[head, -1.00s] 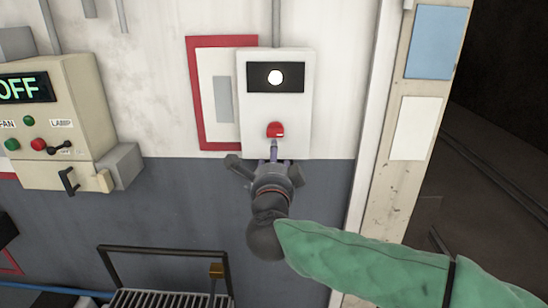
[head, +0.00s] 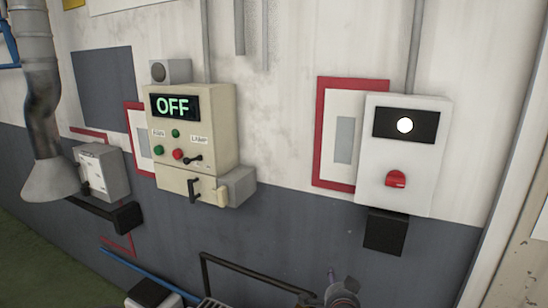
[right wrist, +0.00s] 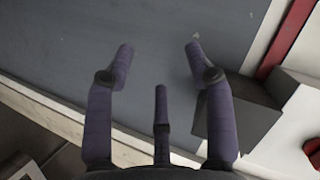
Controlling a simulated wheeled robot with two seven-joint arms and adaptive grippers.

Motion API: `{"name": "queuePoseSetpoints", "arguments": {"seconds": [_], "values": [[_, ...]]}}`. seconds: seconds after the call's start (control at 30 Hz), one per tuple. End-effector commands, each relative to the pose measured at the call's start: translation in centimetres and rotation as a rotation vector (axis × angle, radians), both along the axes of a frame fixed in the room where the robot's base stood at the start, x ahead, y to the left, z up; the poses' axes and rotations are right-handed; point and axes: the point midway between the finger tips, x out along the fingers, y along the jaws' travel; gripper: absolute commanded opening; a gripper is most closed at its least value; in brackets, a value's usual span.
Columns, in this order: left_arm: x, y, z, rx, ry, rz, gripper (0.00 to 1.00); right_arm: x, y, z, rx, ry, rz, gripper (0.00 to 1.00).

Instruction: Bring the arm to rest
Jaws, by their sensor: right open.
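My right gripper (head: 342,290) shows only in part at the bottom edge of the head view, low in front of the grey lower wall. It is below and to the left of the white wall box (head: 408,155), apart from it. In the right wrist view my right gripper (right wrist: 159,62) has its dark fingers spread, with nothing between them. The rest of my right arm is out of the head view. My left gripper is not in view.
The white box has a lit round lamp (head: 405,125) and a red knob (head: 396,180), with a dark block (head: 385,232) below. A beige control panel (head: 190,145) reading OFF hangs to the left. A dark rail (head: 255,270) stands near the gripper, at bottom centre.

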Motion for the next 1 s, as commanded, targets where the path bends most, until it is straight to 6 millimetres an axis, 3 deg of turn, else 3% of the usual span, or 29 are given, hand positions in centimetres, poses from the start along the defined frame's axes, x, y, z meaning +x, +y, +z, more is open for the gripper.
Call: {"name": "queuePoseSetpoints", "arguments": {"seconds": [0.03,0.27,0.47,0.6,0.7,0.8,0.9,1.0], "values": [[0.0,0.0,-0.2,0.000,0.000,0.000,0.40,-0.3,0.4,-3.8,-0.033,0.072,0.042,0.54],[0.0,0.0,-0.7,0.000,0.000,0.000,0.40,-4.4,2.4,-18.1,-0.138,0.356,0.264,0.54],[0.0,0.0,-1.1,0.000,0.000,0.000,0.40,-11.4,4.1,-29.1,-0.169,0.601,0.478,0.54],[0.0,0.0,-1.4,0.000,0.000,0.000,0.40,-17.8,5.4,-35.3,-0.156,0.764,0.640,0.54],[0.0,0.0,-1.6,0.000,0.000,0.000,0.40,-22.5,6.4,-38.6,-0.133,0.864,0.751,0.54],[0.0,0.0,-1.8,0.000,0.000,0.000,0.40,-26.5,7.3,-40.7,-0.106,0.937,0.844,0.54],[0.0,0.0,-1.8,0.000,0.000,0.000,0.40,-29.3,7.9,-41.7,-0.085,0.982,0.909,0.54],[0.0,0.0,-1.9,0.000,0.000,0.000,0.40,-30.7,8.2,-42.2,-0.073,1.005,0.944,0.54]]}}
